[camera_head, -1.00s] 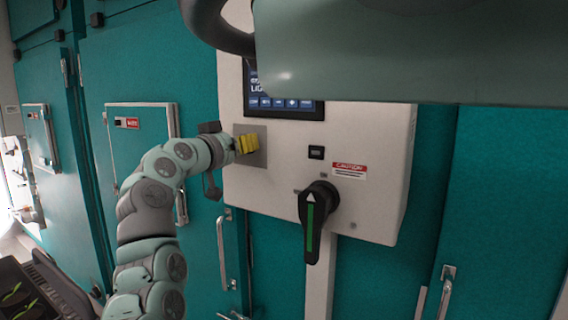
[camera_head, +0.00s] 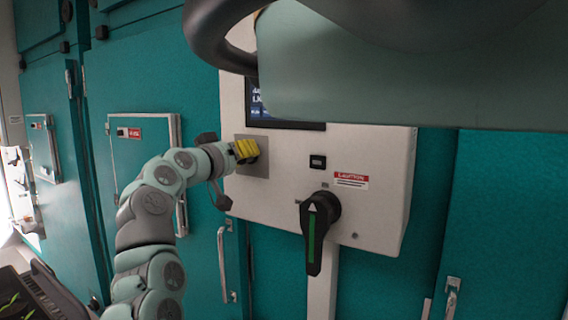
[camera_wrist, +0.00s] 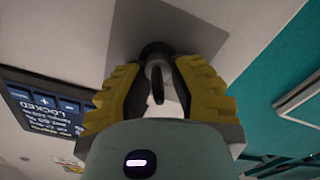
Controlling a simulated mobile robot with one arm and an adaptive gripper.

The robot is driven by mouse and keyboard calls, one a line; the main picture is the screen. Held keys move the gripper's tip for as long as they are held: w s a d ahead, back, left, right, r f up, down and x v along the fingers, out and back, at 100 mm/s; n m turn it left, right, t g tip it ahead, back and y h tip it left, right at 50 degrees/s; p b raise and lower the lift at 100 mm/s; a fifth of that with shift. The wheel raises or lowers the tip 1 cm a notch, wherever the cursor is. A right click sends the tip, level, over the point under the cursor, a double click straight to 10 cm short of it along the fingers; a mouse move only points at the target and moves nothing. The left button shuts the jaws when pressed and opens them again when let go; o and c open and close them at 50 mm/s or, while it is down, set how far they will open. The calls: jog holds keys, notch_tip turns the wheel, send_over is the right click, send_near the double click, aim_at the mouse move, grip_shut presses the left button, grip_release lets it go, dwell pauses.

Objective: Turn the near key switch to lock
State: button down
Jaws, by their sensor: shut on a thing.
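The near key switch (camera_wrist: 155,50) is a dark round lock with a grey key (camera_wrist: 157,80) on a grey metal plate (camera_head: 257,168), at the left of a white control box. In the head view the switch is hidden behind my gripper (camera_head: 246,151). My gripper has yellow ribbed fingers, also in the wrist view (camera_wrist: 157,90), one on each side of the key at the plate. It is shut on the key. The screen (camera_wrist: 45,105) on the box reads "LOCKED" in the wrist view; in the head view it is partly covered.
A black rotary handle (camera_head: 318,225) with a green stripe hangs at the box's lower right, beside a red caution label (camera_head: 351,180). A small black module (camera_head: 317,162) sits between. Teal doors with metal handles (camera_head: 226,262) surround the box.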

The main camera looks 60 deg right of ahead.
jog(key=c, duration=1.1)
grip_release()
jog(key=shift+c, duration=0.2)
jog(key=a, duration=1.2)
jog(key=shift+s, duration=0.45)
jog(key=shift+d, duration=0.1)
